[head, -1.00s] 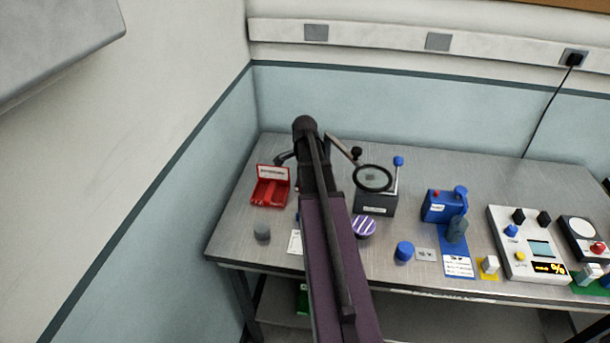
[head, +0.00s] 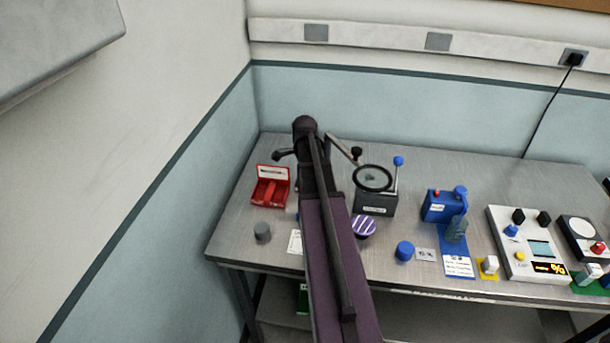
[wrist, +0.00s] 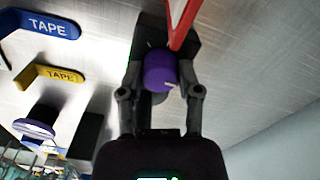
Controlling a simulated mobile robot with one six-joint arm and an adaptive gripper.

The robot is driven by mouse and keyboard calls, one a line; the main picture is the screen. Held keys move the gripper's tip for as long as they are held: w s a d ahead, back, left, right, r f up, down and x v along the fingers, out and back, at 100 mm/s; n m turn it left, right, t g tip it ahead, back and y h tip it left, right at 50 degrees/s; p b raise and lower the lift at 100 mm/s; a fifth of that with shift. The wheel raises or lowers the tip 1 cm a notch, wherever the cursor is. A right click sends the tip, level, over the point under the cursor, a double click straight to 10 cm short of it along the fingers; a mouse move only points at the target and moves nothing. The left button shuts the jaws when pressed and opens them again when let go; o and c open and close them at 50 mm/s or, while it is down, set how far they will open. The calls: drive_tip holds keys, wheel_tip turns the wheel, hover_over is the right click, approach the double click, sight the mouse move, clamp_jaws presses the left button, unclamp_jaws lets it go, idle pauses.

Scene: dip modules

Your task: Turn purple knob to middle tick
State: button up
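The purple knob (wrist: 160,72) shows in the wrist view on a dark block, with a short pale mark on its near edge. My gripper (wrist: 161,66) has one finger on each side of the knob. The fingertips are very close to its sides; I cannot tell whether they touch it. The tick marks cannot be made out. In the head view my arm hides the knob and my gripper.
In the head view, a red box (head: 271,186) stands left of my arm, a grey cylinder (head: 262,231) in front of it. Yellow and blue tape tags show in the wrist view.

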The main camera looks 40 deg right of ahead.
drive_tip(key=o, duration=0.4)
drive_tip(key=shift+c, duration=0.2)
drive_tip(key=shift+n, duration=0.3)
